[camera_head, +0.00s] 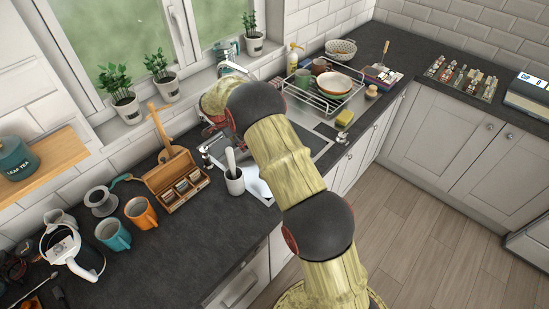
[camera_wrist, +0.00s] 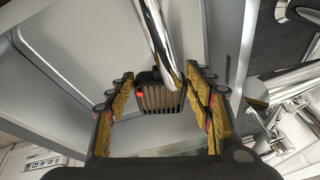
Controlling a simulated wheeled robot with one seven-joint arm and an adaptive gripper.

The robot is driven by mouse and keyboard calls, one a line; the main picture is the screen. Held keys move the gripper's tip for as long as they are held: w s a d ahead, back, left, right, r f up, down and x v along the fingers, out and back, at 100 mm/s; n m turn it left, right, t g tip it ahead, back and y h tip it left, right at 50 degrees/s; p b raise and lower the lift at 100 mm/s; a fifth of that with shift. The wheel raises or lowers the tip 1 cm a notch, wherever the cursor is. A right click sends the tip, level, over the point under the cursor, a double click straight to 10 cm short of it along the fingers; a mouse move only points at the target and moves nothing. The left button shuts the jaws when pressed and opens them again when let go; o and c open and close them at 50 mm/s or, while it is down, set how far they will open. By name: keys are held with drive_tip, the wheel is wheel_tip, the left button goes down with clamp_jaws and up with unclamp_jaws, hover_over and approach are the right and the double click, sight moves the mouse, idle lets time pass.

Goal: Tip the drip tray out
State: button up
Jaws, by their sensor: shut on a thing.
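My gripper (camera_wrist: 160,88) shows in the wrist view with its yellow-padded fingers on either side of a dark slatted piece, the drip tray (camera_wrist: 158,101), which has a red dot on it. The fingers are shut on the tray. A chrome tap spout (camera_wrist: 158,38) crosses in front of the tray's upper edge. Whether the tray holds liquid, and how far it is tilted, I cannot tell. In the head view my arm hides most of the gripper and the tray, near the sink (camera_head: 312,140).
A utensil pot (camera_head: 235,182) stands at the sink's left front. A dish rack (camera_head: 322,97) with bowls stands beyond the sink. A wooden tea box (camera_head: 182,188), orange mug (camera_head: 140,212), teal mug (camera_head: 113,234) and kettle (camera_head: 68,250) stand at left.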

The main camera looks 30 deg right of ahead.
drive_tip(key=shift+s+d+f+t, duration=0.1)
drive_tip(key=shift+s+f+t, duration=0.05)
drive_tip(key=shift+f, duration=0.25)
drive_tip(key=shift+s+d+f+t, duration=0.1)
drive_tip(key=shift+f+t, duration=0.05)
drive_tip(key=shift+f, duration=0.25)
drive_tip(key=shift+r, duration=0.35)
drive_tip(key=shift+s+f, duration=0.1)
drive_tip(key=shift+f, duration=0.05)
drive_tip(key=shift+s+d+y, duration=0.1)
drive_tip(key=shift+d+y, duration=0.05)
drive_tip(key=shift+y, duration=0.15)
drive_tip(key=shift+t, duration=0.3)
drive_tip(key=shift+s, duration=0.2)
drive_tip(key=shift+s+d+m+t+y+p, duration=0.3)
drive_tip(key=shift+s+t+y+p, duration=0.05)
drive_tip(key=shift+t+y, duration=0.05)
drive_tip(key=shift+s+d+r+t+p, duration=0.25)
drive_tip(key=shift+s+d+t+p, duration=0.15)
drive_tip(key=shift+p, duration=0.7)
drive_tip(key=shift+s+d+r+t+y+p, duration=0.25)
drive_tip(key=shift+s+p, duration=0.2)
drive_tip(key=shift+p, duration=1.25)
drive_tip(key=shift+s+d+r+t+y+p, duration=0.2)
drive_tip(key=shift+s+t+y+p, duration=0.2)
drive_tip(key=shift+p, duration=1.25)
